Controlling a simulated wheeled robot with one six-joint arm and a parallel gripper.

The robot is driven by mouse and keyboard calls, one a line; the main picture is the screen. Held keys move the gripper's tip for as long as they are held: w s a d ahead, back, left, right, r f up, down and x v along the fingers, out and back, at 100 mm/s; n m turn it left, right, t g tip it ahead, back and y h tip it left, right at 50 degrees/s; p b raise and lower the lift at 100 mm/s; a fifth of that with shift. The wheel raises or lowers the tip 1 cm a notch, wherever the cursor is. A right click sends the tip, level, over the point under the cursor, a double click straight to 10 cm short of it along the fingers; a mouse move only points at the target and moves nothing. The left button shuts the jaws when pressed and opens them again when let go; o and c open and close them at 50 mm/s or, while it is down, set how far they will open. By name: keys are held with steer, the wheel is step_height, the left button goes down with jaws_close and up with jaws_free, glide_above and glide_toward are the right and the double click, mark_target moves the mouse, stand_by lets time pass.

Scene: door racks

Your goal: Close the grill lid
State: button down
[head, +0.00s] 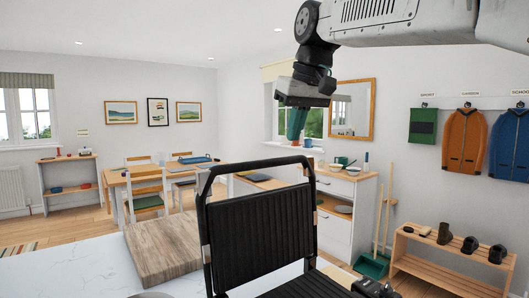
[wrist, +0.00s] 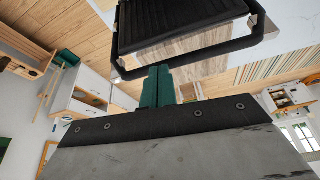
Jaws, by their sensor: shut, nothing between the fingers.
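The grill lid (head: 258,222) is a black ribbed plate with a dark bar handle (head: 265,162) along its top edge. It stands raised, nearly upright, at the front of the head view. My gripper (head: 297,124), with green fingers, is above and slightly behind the handle's right part in the head view, apart from it in the picture. In the wrist view the shut green fingers (wrist: 157,87) point toward the lid (wrist: 185,15), near its handle bar (wrist: 200,50). The gripper holds nothing. The grill's lower part is mostly out of view.
A wooden board (head: 160,248) lies on the white marbled counter (head: 60,275), left of the lid. A white cabinet (head: 345,215) stands behind. A shoe rack (head: 440,262) is at the right. A dining table (head: 118,182) with chairs stands farther back.

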steer(key=w+a+r+n, duration=0.1)
steer(key=w+a+r, duration=0.2)
steer(key=w+a, duration=0.3)
step_height(320, 180, down, 9)
steer(key=shift+a+t+y, duration=0.15)
steer(key=shift+t+y, duration=0.15)
steer(key=shift+y, duration=0.1)
